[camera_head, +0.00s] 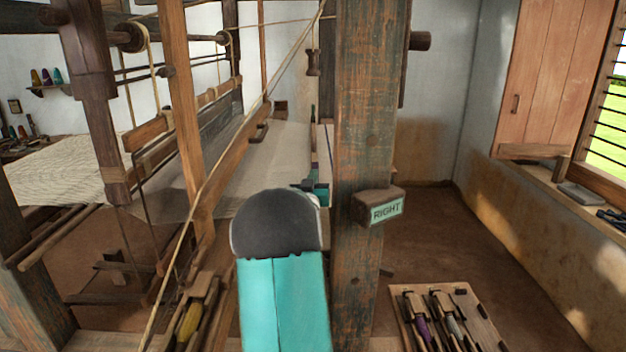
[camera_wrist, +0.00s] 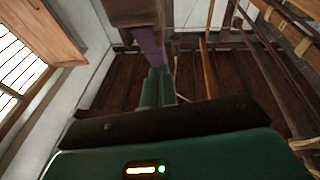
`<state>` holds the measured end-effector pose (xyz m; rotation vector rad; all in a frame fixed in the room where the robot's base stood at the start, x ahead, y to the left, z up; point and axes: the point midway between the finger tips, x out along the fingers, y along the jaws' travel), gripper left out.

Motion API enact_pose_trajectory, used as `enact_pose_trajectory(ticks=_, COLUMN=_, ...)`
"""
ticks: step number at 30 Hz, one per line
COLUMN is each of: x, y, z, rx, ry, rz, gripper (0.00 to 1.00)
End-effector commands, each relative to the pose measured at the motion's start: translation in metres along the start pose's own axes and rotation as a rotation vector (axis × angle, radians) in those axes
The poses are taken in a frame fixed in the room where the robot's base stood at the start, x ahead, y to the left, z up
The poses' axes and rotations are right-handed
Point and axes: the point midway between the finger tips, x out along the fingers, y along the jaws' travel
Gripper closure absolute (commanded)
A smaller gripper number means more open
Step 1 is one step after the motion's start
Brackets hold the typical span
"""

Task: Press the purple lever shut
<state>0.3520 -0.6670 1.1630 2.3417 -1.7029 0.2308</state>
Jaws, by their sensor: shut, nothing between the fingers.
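The purple lever (camera_wrist: 150,45) shows in the wrist view as a purple piece below a brown wooden block (camera_wrist: 130,12). My gripper (camera_wrist: 158,72) is shut, with its two teal fingers side by side and nothing between them. The fingertips overlap the lower end of the purple piece in the wrist view; I cannot tell whether they touch it. I do not make out the lever in the head view. There, my teal arm reaches forward beside the wooden post (camera_head: 362,120), and my fingers are not clearly visible.
A tray (camera_head: 480,322) holding shuttles, one with purple thread (camera_head: 421,328), lies at lower right. Loom beams and cloth (camera_head: 270,165) fill the left. A wooden shutter (camera_head: 545,75) and window stand right. Open floor (camera_head: 430,220) lies behind the post.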

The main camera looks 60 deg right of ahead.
Motion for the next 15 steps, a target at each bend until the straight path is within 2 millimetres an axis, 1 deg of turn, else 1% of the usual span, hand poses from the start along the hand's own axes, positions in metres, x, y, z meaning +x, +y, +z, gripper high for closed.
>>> enact_pose_trajectory(ticks=8, x=0.007, y=-0.002, z=-0.001, rx=-0.017, ry=-0.117, rz=-0.018, gripper=1.00)
enact_pose_trajectory(ticks=15, x=0.019, y=-0.004, z=0.000, rx=-0.046, ry=-0.323, rz=-0.048, gripper=1.00)
